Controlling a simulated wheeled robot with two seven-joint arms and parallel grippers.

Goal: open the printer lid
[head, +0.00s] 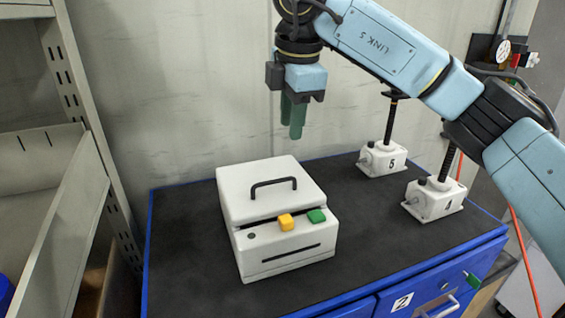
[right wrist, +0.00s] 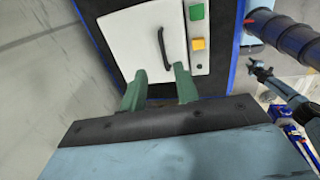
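The white printer (head: 285,250) stands on the dark cabinet top in the head view. Its lid (head: 245,200) is down, with a dark handle (head: 273,183) on top. A yellow button (head: 286,222) and a green button (head: 317,215) sit on its front part. My right gripper (head: 292,118) points down, above and behind the lid, clear of it. The right wrist view shows its green fingers (right wrist: 159,84) apart and empty, with the handle (right wrist: 163,49) beyond them. My left gripper is outside the head view; a small dark arm end at the right wrist view's right edge may be it.
Two screw jacks, marked 5 (head: 383,160) and 4 (head: 434,199), stand right of the printer on the blue-edged cabinet top (head: 190,255). A metal shelf (head: 75,190) is at left, and a wall is behind. The top left of the printer is clear.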

